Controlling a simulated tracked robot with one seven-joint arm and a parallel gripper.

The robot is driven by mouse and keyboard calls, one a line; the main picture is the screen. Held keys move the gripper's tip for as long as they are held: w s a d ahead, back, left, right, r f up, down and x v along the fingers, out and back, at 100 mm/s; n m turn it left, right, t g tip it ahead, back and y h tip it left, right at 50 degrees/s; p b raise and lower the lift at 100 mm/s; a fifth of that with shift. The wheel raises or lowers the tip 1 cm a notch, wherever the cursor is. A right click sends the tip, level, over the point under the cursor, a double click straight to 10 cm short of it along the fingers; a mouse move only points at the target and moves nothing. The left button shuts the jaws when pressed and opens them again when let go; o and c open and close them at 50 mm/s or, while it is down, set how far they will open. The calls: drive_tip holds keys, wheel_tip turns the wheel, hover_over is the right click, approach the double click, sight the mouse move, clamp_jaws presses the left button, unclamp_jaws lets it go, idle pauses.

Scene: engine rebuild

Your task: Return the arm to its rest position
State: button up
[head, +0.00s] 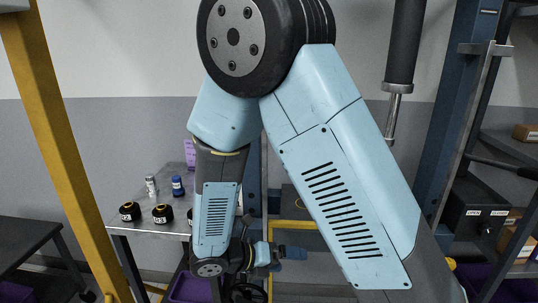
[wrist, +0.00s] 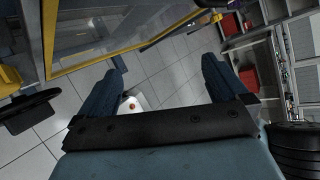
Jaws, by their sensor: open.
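My light blue arm (head: 340,180) fills the middle of the head view. It is folded, with its large dark joint at the top and the forearm hanging down. My gripper (head: 290,252) is low in the middle of the head view, partly hidden by the wrist. In the wrist view my gripper (wrist: 163,64) has its two dark blue fingers spread wide apart.
A yellow post (head: 62,150) stands left. A black box (head: 478,213) sits right.

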drive_tip(key=s+d+r+m+y, duration=0.3)
drive_tip(key=d+r+m, duration=0.3)
drive_tip(key=r+m, duration=0.3)
drive_tip(key=s+d+r+m+y, duration=0.3)
drive_tip(key=d+r+m, duration=0.4)
drive_tip(key=m, duration=0.7)
drive_tip(key=s+d+r+m+t+y, duration=0.1)
drive_tip(key=s+d+r+m+y, duration=0.2)
drive_tip(key=r+m, duration=0.8)
drive_tip(key=d+y, duration=0.2)
drive_tip(key=d, duration=0.1)
drive_tip(key=shift+d+r, duration=0.2)
drive_tip(key=shift+d, duration=0.15)
